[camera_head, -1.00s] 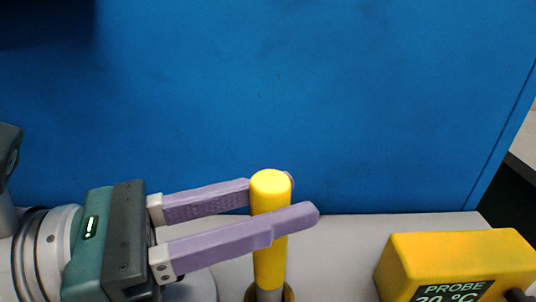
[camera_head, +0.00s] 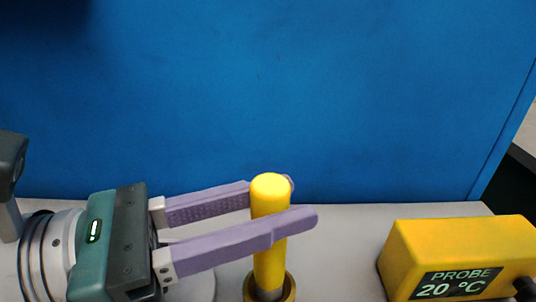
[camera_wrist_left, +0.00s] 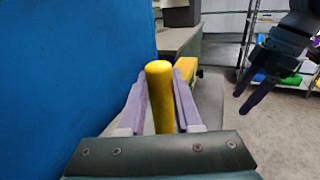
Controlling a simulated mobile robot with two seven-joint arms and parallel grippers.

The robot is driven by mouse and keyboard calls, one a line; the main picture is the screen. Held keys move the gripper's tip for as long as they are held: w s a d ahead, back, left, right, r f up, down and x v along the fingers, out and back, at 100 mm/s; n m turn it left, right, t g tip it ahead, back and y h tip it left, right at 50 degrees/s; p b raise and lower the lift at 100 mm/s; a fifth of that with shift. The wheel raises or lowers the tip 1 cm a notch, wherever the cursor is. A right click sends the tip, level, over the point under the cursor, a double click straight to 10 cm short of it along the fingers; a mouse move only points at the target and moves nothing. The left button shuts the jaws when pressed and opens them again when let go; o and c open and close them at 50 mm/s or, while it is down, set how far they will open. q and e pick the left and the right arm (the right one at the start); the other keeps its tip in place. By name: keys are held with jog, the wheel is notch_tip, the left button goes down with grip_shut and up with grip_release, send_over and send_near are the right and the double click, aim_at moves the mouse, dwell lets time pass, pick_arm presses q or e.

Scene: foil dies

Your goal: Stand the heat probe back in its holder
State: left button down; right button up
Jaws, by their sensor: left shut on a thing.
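The heat probe has a yellow handle (camera_head: 270,235) and stands roughly upright in the head view. My left gripper (camera_head: 284,200) is shut on the handle, one purple finger on each side. The holder, a brass-coloured ring (camera_head: 289,288), surrounds the grey lower part of the probe in the picture. How deep the probe sits in it is hidden. The handle also shows between the fingers in the left wrist view (camera_wrist_left: 159,95). My right gripper (camera_wrist_left: 252,90) hangs at the upper right of that view, its purple fingers apart and empty, far from the probe.
A yellow box (camera_head: 440,246) with a display reading PROBE 20 °C stands to the right on the grey bench (camera_head: 340,245). A blue panel (camera_head: 280,100) rises behind the bench. Bench between holder and box is clear. Shelves with bins (camera_wrist_left: 290,78) stand in the background.

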pick_arm(q)
jog(key=shift+f, duration=0.25)
jog(key=c, duration=0.5)
grip_release()
jog(key=shift+b+v, duration=0.75)
jog(key=shift+v, duration=4.25)
